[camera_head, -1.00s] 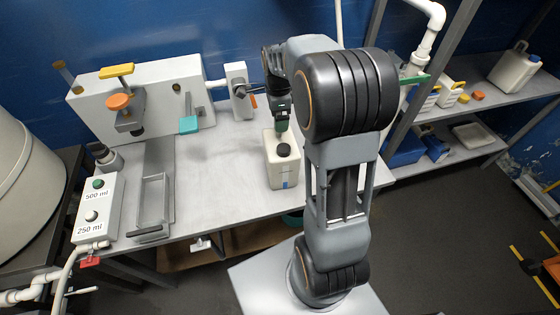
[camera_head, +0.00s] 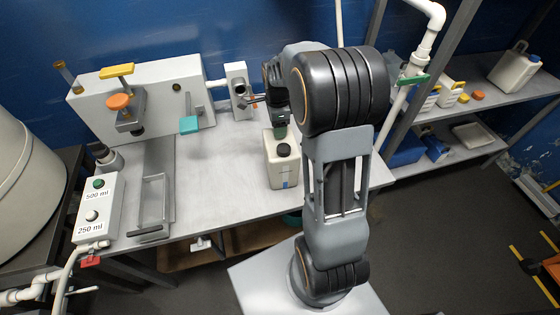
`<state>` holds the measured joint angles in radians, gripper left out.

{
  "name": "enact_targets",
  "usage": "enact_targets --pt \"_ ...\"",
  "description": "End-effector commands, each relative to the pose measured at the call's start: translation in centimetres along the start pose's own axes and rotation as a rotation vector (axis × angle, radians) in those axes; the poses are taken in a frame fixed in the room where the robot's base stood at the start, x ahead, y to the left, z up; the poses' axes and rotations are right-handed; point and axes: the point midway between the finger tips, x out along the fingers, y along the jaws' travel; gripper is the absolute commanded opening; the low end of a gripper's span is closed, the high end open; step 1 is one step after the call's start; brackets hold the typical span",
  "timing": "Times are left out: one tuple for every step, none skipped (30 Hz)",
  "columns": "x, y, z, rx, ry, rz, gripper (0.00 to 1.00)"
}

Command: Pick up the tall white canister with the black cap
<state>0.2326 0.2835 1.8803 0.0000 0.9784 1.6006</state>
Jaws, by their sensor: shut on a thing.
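The tall white canister with the black cap (camera_head: 281,172) stands upright near the front right of the grey workbench, below and in front of my arm. Its black cap (camera_head: 284,150) faces up. My gripper (camera_head: 279,130) points down at the canister's back upper part, behind the cap. It is shut on the canister there. The fingertips are small and partly hidden by my arm, so the exact grip point is unclear. The canister appears to rest on the bench.
A white panel with an orange knob (camera_head: 118,102) and a teal block (camera_head: 189,125) stands at the back left. A grey tray frame (camera_head: 152,200) lies left of the canister. A white valve box (camera_head: 237,85) is behind my gripper. The bench between tray and canister is clear.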

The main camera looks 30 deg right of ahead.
Motion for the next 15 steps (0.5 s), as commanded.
enact_targets --pt "-0.02 -0.02 0.00 0.000 0.000 -0.001 0.46" --pt "-0.02 -0.02 0.00 0.000 0.000 -0.001 0.43" --pt "-0.02 -0.02 0.00 0.000 0.000 -0.001 0.40" --pt "-0.03 -0.02 0.00 0.000 0.000 -0.001 0.37" --pt "-0.03 -0.02 0.00 0.000 0.000 -0.001 0.34" --pt "-0.03 -0.02 0.00 0.000 0.000 -0.001 0.30" --pt "-0.03 -0.03 0.00 0.000 0.000 -0.001 0.27" --pt "-0.03 -0.03 0.00 0.000 0.000 -0.001 0.24" --pt "-0.03 -0.03 0.00 0.000 0.000 -0.001 0.20" --pt "-0.03 -0.03 0.01 0.000 0.000 -0.001 0.18" --pt "-0.03 -0.03 0.01 0.000 0.000 -0.001 0.15" --pt "-0.04 -0.03 0.01 0.000 0.000 -0.001 0.11" --pt "-0.04 -0.03 0.01 0.000 0.000 -0.002 0.08" --pt "-0.04 -0.03 0.01 0.000 0.000 -0.002 0.05" --pt "-0.04 -0.03 0.01 0.000 0.000 -0.002 0.01"
